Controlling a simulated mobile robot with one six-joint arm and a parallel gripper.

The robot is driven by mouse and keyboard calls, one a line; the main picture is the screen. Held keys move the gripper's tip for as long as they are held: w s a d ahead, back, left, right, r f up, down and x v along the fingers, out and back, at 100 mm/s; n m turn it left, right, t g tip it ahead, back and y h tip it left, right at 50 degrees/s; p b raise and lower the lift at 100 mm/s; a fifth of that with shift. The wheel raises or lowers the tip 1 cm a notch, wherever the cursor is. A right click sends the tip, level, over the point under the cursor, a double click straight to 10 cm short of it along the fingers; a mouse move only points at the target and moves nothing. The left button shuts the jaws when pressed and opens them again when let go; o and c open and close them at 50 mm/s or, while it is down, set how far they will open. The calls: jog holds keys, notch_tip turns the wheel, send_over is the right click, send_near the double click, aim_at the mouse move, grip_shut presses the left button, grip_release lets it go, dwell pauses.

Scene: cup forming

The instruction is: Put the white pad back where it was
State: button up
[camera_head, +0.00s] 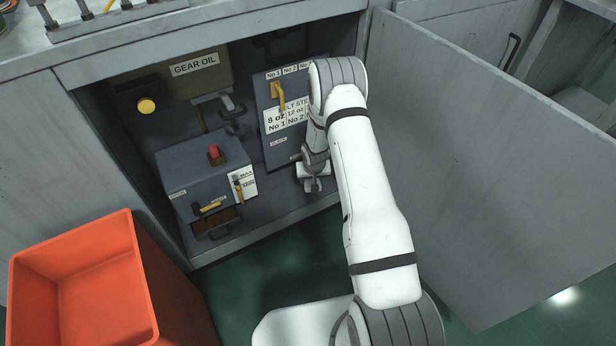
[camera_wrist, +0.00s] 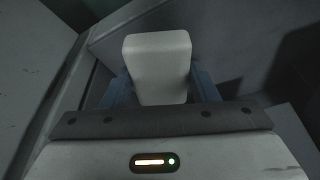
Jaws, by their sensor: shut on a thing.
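The white pad (camera_wrist: 158,68) is a small pale block with rounded corners, in the upper middle of the wrist view. My gripper (camera_wrist: 158,95) is shut on it, with bluish fingers showing at both sides of the pad. In the head view my gripper (camera_head: 312,186) is low inside the open cabinet, at the right of its floor near the front edge. I cannot make out the pad there. The spot where the pad was before cannot be told from these frames.
A grey box (camera_head: 190,165) with a red knob stands left of my gripper. A labelled panel (camera_head: 265,110) with a yellow handle is behind my arm. The cabinet door (camera_head: 480,170) hangs open at right. An orange bin (camera_head: 85,290) stands front left.

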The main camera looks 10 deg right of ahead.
aim_at(308, 184)
jog(key=w+f+b, duration=0.1)
jog(key=w+a+f+b, duration=0.1)
jog(key=shift+w, duration=0.35)
notch_tip(308, 184, down, 5)
jog(key=shift+r+b, duration=0.1)
jog(key=shift+b, duration=1.15)
jog(key=shift+w+f+b, duration=0.2)
jog(key=shift+f+b, duration=0.05)
jog(key=shift+b, duration=0.05)
jog(key=shift+r, duration=0.15)
jog(key=o, duration=0.9)
